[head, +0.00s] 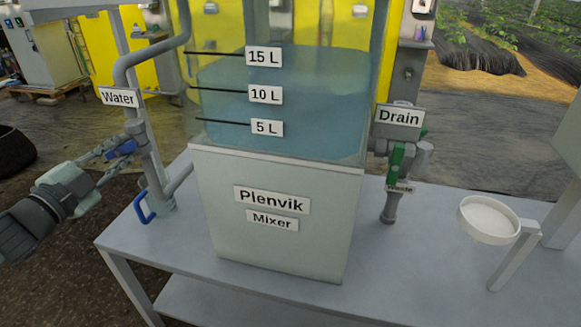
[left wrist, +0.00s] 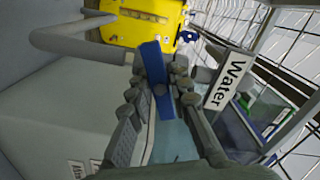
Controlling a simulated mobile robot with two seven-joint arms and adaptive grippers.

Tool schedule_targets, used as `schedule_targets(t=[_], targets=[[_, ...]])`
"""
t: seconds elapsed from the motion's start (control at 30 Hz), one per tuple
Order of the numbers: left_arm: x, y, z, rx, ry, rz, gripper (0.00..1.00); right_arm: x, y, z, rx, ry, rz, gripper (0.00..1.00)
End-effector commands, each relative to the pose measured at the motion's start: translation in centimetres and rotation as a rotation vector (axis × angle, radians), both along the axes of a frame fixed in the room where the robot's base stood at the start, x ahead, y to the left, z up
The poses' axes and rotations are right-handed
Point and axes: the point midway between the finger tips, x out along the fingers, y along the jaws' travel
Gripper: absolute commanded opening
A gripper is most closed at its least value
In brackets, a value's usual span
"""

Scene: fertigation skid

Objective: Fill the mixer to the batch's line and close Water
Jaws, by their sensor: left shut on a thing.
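The mixer (head: 275,215) is a pale box labelled Plenvik Mixer, with a clear tank on top marked 5 L, 10 L and 15 L. Bluish water (head: 320,105) stands in the tank. The Water sign (head: 118,98) hangs by the grey pipe at left. My left gripper (head: 112,150) is shut on the blue Water valve handle (head: 121,149). In the left wrist view the blue handle (left wrist: 153,65) stands between the fingers. My right gripper is not in view.
The Drain sign (head: 399,116) and a green-handled valve (head: 396,160) are right of the tank. A lower blue lever (head: 142,207) is on the pipe at left. A white round dish (head: 488,220) stands at right. The bench top (head: 400,265) is clear in front.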

Motion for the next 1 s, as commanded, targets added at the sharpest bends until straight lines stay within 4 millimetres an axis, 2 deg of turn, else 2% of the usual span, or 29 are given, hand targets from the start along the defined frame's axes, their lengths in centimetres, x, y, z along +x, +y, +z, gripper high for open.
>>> schedule_targets(t=[0.43, 0.7, 0.9, 0.93, 1.0], targets=[[0.00, 0.00, 0.02, 0.009, -0.002, 0.000, 0.00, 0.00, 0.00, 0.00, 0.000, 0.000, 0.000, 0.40], [0.00, -0.01, 0.00, 0.469, -0.125, -0.001, 0.00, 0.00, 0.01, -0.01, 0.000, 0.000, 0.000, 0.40], [0.00, -0.01, 0.00, 0.507, -0.136, 0.000, 0.00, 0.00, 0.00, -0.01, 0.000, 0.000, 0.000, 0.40], [0.00, 0.00, 0.01, 0.506, -0.136, 0.000, 0.20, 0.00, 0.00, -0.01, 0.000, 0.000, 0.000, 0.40], [0.00, 0.00, 0.01, 0.505, -0.135, 0.000, 0.29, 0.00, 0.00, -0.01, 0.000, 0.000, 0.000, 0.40]])
